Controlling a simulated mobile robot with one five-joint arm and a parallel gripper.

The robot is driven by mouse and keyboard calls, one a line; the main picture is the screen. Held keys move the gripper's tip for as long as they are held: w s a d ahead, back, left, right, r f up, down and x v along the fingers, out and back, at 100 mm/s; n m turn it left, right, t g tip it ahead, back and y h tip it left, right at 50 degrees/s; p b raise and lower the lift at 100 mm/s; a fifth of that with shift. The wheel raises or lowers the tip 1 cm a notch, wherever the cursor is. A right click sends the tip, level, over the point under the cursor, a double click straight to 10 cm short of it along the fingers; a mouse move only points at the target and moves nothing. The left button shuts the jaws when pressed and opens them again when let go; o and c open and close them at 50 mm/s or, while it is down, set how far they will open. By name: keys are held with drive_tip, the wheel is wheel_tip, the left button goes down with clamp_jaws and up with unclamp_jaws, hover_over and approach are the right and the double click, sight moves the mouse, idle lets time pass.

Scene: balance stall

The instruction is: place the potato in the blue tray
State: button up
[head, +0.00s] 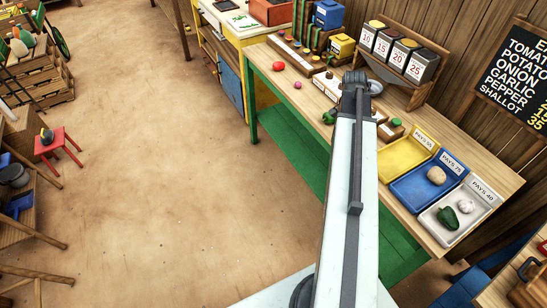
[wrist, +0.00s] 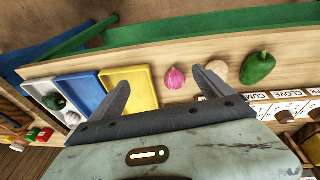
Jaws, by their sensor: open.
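In the head view a tan potato (head: 436,175) lies in the blue tray (head: 405,191), which has a PAYS 75 card. In the wrist view the blue tray (wrist: 79,88) shows only partly, and no potato shows in its visible part. My gripper (wrist: 161,78) is open and empty, its fingers apart above the counter near the yellow tray. A pink bulb (wrist: 174,77) shows between and beyond the fingers. A round beige vegetable (wrist: 219,73) is partly behind the right finger; I cannot tell its kind. In the head view my arm hides the gripper.
The yellow tray (head: 405,152) is empty. The white tray (head: 460,228) holds a green pepper (head: 447,217) and a garlic bulb (head: 466,206). Another green pepper (wrist: 259,68) lies on the counter. A tomato (head: 278,66) lies farther off. Labelled boxes (head: 398,60) stand along the back.

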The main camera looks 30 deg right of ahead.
drive_tip(key=w+a+n+y, duration=0.1)
drive_tip(key=a+n, duration=0.4)
drive_tip(key=a, duration=0.9)
drive_tip(key=w+a+n, duration=0.3)
drive_tip(key=a+n, duration=0.3)
drive_tip(key=a, duration=0.9)
drive_tip(key=w+a+n+t+y, duration=0.1)
drive_tip(key=w+a+n, duration=0.2)
drive_tip(key=a, duration=1.2)
drive_tip(key=shift+f+n+y, duration=0.3)
drive_tip(key=shift+f+n, duration=0.05)
drive_tip(key=shift+n, duration=0.85)
